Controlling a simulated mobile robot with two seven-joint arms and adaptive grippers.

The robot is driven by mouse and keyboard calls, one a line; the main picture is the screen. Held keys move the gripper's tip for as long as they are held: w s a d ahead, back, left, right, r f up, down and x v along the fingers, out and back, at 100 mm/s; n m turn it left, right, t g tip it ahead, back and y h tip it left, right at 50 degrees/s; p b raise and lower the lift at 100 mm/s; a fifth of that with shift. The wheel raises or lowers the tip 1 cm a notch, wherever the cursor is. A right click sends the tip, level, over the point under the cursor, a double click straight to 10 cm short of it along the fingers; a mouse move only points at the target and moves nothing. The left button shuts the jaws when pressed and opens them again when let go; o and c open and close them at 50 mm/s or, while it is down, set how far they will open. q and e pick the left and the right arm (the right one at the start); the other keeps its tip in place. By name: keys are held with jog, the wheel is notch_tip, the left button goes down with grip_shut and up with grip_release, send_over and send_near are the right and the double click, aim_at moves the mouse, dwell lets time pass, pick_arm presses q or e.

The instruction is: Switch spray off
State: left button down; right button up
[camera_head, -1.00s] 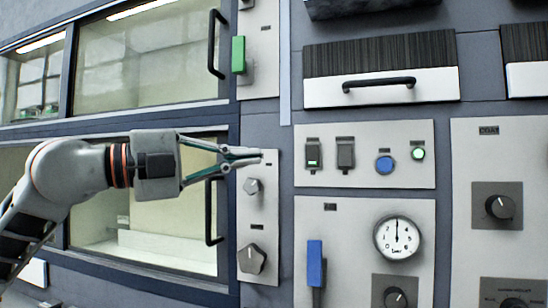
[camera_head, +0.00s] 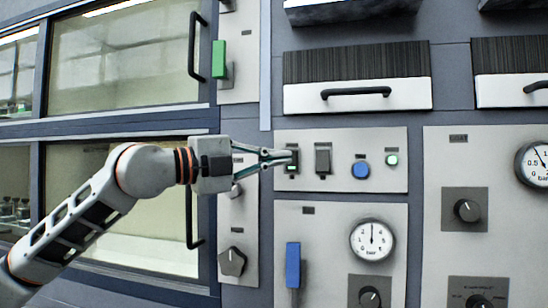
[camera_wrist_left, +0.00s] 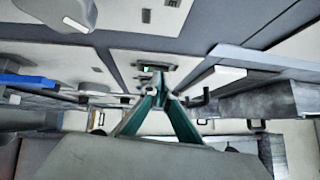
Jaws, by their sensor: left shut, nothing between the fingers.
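A pale panel (camera_head: 338,183) holds two dark rocker switches side by side. The left rocker switch (camera_head: 292,170) shows a lit green strip at its lower end. The right rocker switch (camera_head: 323,161) shows no lit strip. I cannot read which label says spray. My left gripper (camera_head: 289,156) is shut and empty. Its fingertips overlap the left rocker switch's upper part in the head view; I cannot tell whether they touch it. In the left wrist view the shut fingertips (camera_wrist_left: 158,90) point towards a dark switch on the panel. My right gripper is not in view.
A blue button (camera_head: 361,170) and a lit green lamp (camera_head: 392,160) sit right of the rockers. Below are a round gauge (camera_head: 372,240) and a blue lever handle (camera_head: 293,265). A drawer handle (camera_head: 356,92) juts out above.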

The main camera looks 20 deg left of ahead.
pick_arm(q)
jog(key=shift+w+a+r+n+g+y+p, duration=0.1)
jog(key=shift+w+r+n+g+y+p, duration=0.35)
jog(key=shift+p, duration=0.75)
jog(key=shift+a, duration=0.1)
